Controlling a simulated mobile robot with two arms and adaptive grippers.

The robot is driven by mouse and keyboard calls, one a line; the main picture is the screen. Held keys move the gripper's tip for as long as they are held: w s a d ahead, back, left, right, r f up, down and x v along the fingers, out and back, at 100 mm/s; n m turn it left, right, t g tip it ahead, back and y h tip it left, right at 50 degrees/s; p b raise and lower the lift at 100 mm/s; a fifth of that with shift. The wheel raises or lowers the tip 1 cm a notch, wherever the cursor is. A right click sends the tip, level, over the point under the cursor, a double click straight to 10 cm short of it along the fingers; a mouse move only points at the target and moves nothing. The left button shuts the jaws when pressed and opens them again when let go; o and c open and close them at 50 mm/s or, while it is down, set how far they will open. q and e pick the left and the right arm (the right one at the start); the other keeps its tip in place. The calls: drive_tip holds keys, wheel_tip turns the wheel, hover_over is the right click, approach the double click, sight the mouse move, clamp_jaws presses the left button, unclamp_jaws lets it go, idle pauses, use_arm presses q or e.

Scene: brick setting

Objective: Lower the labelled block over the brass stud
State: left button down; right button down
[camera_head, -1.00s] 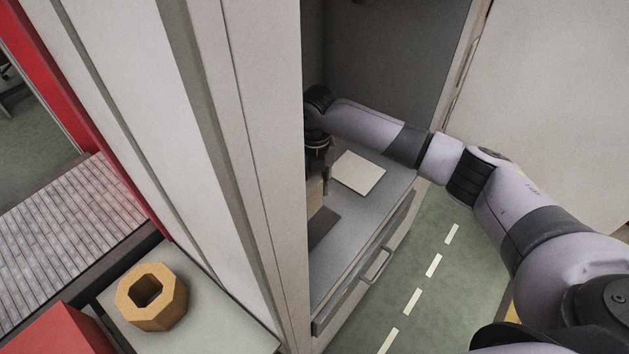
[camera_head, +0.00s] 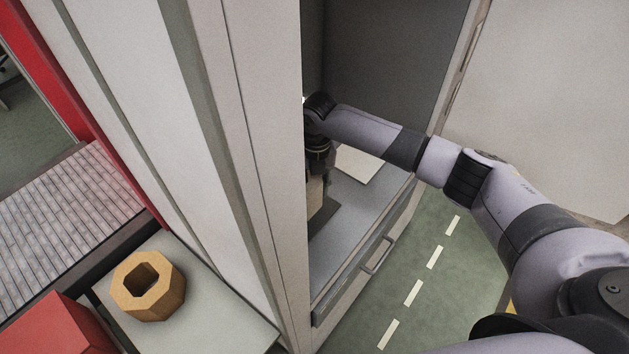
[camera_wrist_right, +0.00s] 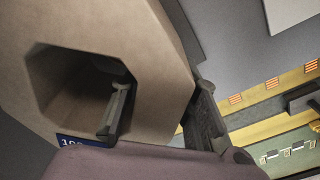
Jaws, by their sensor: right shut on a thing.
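The labelled block (camera_wrist_right: 150,60) is a thick tan octagonal ring with a wide hole and a dark blue label (camera_wrist_right: 72,141), only partly readable, at its lower edge. My right gripper (camera_wrist_right: 162,90) is shut on its wall, one finger inside the hole and one outside. In the head view the right gripper (camera_head: 318,160) is inside the cabinet above a grey surface, and the block (camera_head: 315,191) below it is partly hidden by the cabinet's side. I cannot see the brass stud in either view. My left gripper is not in view.
The cabinet side panel (camera_head: 262,170) stands close left of the right gripper. A pale square plate (camera_head: 357,166) lies on the cabinet's grey surface (camera_head: 345,235), with a handle (camera_head: 378,255) in front. Another octagonal block (camera_head: 166,301) sits on a grey table beside a red box (camera_head: 52,330).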

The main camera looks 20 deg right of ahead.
drive_tip(key=shift+a+r+p, duration=0.1)
drive_tip(key=shift+r+p, duration=0.1)
drive_tip(key=shift+p, duration=0.1)
idle(0.4)
drive_tip(key=shift+f+b, duration=1.15)
drive_tip(key=shift+f, duration=0.95)
drive_tip(key=c, duration=1.6)
unclamp_jaws()
drive_tip(key=o, duration=0.4)
drive_tip(key=shift+s, duration=0.1)
drive_tip(key=shift+o, duration=0.2)
drive_tip(key=shift+s+f, duration=0.1)
drive_tip(key=shift+f, duration=0.05)
wheel_tip(320, 180, up, 9)
drive_tip(key=p, duration=0.8)
